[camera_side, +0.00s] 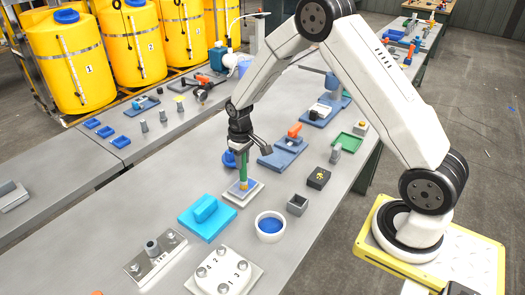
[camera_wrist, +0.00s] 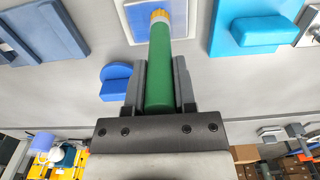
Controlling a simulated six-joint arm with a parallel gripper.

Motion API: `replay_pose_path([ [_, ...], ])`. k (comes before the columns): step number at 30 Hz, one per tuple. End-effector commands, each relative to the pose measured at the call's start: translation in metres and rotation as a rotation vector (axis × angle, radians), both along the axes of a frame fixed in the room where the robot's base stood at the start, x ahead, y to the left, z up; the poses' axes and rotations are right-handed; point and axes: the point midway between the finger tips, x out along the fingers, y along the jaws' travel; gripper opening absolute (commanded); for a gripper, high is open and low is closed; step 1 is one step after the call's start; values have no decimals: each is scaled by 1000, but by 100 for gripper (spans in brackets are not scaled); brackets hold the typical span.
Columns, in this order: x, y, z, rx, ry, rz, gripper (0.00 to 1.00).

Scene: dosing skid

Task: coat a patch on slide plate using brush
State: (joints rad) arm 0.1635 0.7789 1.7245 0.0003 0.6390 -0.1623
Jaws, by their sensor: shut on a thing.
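My gripper (camera_side: 243,150) is shut on the green handle of the brush (camera_side: 243,169), bristles down. In the wrist view the brush (camera_wrist: 159,70) runs between the two fingers (camera_wrist: 160,62) and ends in an orange-yellow tip. The tip is over the pale slide plate (camera_side: 231,197) and looks to be at its surface; firm contact is hard to tell. A blue area shows on the plate around the tip. The plate (camera_wrist: 203,20) is partly cut off in the wrist view. A white bowl (camera_side: 257,222) with blue liquid (camera_side: 270,226) stands in front, to the right.
A cyan block on a plate (camera_side: 205,213) lies close to the left, and a grey open box (camera_side: 297,205) to the right. A blue round-backed piece (camera_side: 229,158) stands just behind the brush. A numbered white plate (camera_side: 222,272) and a grey fixture (camera_side: 155,258) are in front.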

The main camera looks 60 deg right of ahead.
Motion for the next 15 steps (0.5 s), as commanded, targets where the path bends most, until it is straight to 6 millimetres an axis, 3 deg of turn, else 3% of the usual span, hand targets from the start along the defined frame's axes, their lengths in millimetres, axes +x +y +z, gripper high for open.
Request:
replay_pose_path([
  [15,2,46,0,0,-1,1,0],
])
